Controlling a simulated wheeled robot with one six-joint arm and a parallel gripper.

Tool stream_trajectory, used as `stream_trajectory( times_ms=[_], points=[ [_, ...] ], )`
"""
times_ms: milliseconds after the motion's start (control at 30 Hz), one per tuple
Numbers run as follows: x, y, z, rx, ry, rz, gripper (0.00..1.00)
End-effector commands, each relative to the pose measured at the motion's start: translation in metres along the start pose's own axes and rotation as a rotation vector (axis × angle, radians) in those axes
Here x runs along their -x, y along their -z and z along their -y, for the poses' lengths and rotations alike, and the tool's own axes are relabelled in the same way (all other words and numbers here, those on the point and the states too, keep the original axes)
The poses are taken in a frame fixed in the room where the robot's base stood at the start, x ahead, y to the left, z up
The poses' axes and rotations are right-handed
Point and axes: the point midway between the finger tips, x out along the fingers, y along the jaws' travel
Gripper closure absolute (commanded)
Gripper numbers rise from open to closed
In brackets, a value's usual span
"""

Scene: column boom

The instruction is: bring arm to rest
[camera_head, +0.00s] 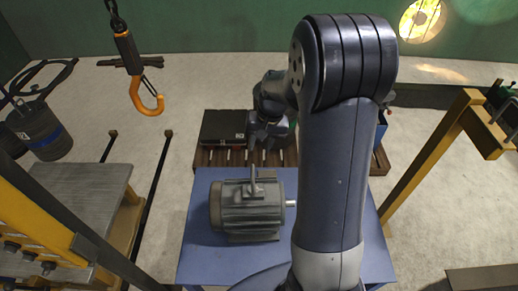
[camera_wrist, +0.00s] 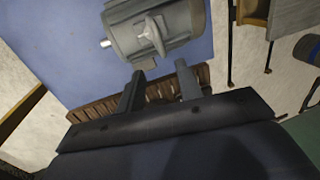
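My gripper (camera_wrist: 157,82) shows in the wrist view with its two fingers apart and nothing between them. In the head view my gripper (camera_head: 262,143) hangs past the far edge of a blue table, just beyond a grey motor (camera_head: 247,212). The motor lies on the blue table (camera_head: 205,262) with a lifting eye (camera_head: 264,184) on top and a shaft to the right. In the wrist view the motor (camera_wrist: 165,25) lies beyond the fingertips, apart from them. My arm hides part of the table on the right.
An orange hook (camera_head: 147,95) hangs at upper left. A wooden pallet (camera_head: 209,158) with a dark case (camera_head: 222,127) lies behind the table. A workbench (camera_head: 85,195) stands left, a yellow frame (camera_head: 432,150) right. Open floor lies behind the pallet.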

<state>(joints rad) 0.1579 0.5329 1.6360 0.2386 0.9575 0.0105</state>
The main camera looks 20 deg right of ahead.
Motion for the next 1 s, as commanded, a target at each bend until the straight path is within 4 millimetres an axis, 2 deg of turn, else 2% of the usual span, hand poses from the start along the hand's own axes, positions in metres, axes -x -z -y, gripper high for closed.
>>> stream_trajectory(
  times_ms=[267,433,800,1000],
  points=[
    [-0.001,0.0,0.0,0.0,0.0,0.0,0.66],
    [-0.012,0.0,0.0,0.001,-0.001,0.002,0.66],
    [-0.079,-0.001,0.0,0.001,-0.002,0.006,0.66],
    [-0.109,-0.001,0.0,0.002,-0.001,0.004,0.66]
  ],
)
